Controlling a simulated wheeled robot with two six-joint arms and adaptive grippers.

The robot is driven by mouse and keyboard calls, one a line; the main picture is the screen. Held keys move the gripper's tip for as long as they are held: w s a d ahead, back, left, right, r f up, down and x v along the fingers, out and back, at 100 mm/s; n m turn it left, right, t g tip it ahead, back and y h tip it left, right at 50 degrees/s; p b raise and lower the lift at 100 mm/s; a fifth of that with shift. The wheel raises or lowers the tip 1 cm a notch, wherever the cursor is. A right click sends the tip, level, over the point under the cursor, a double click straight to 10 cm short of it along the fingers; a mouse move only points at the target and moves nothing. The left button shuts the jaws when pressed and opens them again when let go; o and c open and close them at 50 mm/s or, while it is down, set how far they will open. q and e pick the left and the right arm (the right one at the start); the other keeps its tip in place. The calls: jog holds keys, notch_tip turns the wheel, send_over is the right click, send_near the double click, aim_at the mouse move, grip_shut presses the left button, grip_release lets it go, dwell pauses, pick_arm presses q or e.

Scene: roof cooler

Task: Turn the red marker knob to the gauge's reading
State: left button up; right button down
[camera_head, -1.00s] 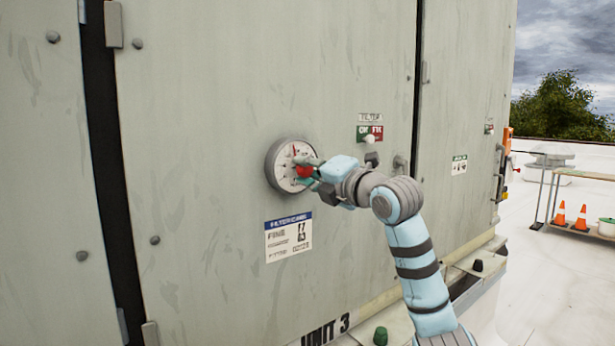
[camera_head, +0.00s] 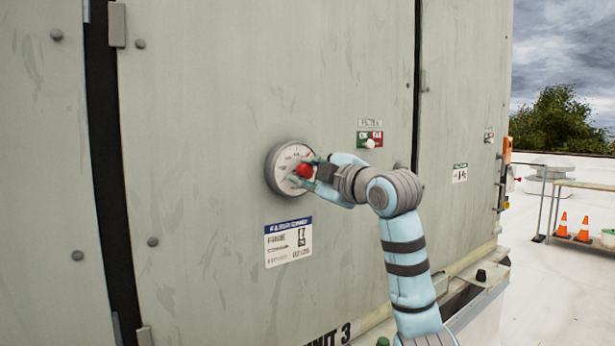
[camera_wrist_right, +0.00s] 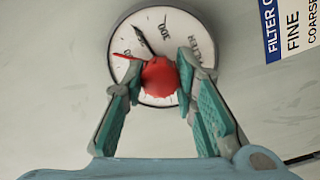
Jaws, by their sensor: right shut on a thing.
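The round gauge (camera_head: 281,180) with a white dial and grey rim is on the cabinet panel; it also shows in the right wrist view (camera_wrist_right: 184,25). The red marker knob (camera_head: 304,171) is at its centre and shows large in the wrist view (camera_wrist_right: 160,78). A thin red pointer (camera_wrist_right: 126,56) reaches toward the dial edge there. The black needle (camera_wrist_right: 143,39) points to a different direction, a short angle apart from it. My right gripper (camera_wrist_right: 160,82) is shut on the knob, one finger on each side. Part of the dial is hidden behind knob and fingers. My left gripper is not in view.
A filter label (camera_head: 288,241) is below the gauge. A green and red switch plate (camera_head: 370,139) with a white knob is to the upper right. Cabinet seams and bolts are around. Orange cones (camera_head: 562,224) stand on a shelf at the far right.

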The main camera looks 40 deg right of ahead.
jog(key=m, duration=0.4)
jog(key=shift+m+b, duration=0.3)
jog(key=shift+b, duration=0.1)
jog(key=shift+m+b, duration=0.3)
jog(key=shift+m, duration=1.3)
jog(key=c, duration=1.3)
grip_release()
jog(key=s, duration=0.7)
jog(key=shift+s+a, duration=0.2)
jog(key=shift+s, duration=0.05)
